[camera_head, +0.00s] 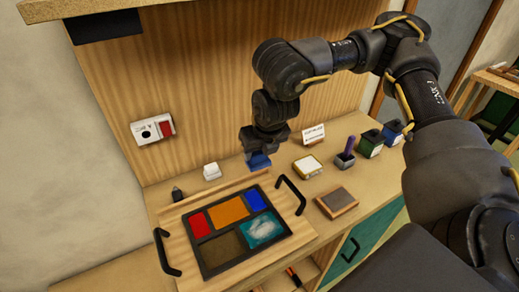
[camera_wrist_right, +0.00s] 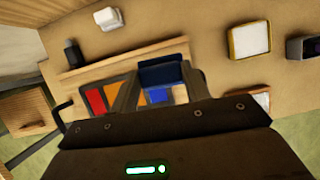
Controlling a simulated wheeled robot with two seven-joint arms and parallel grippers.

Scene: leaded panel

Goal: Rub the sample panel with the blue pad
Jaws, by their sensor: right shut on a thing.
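The sample panel (camera_head: 214,240) lies on a wooden tray (camera_head: 187,267) with black handles. It has dark leading around red, orange, blue, brown and teal panes. The teal pane (camera_head: 262,229) carries a whitish smear. My right gripper (camera_head: 257,152) is shut on the blue pad (camera_head: 258,162) and holds it above the tray's back edge, beyond the panel and apart from it. In the right wrist view the pad (camera_wrist_right: 163,75) sits between the fingertips, and it and the gripper hide part of the panel (camera_wrist_right: 118,98). My left gripper is not in view.
A white block (camera_head: 211,171) and small dark bottle (camera_head: 178,193) stand behind the tray. To its right are a cream-topped square container (camera_head: 307,166), a brown slab (camera_head: 337,202), a purple-handled tool in a holder (camera_head: 346,158), a green jar (camera_head: 369,144) and a blue jar (camera_head: 393,132).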

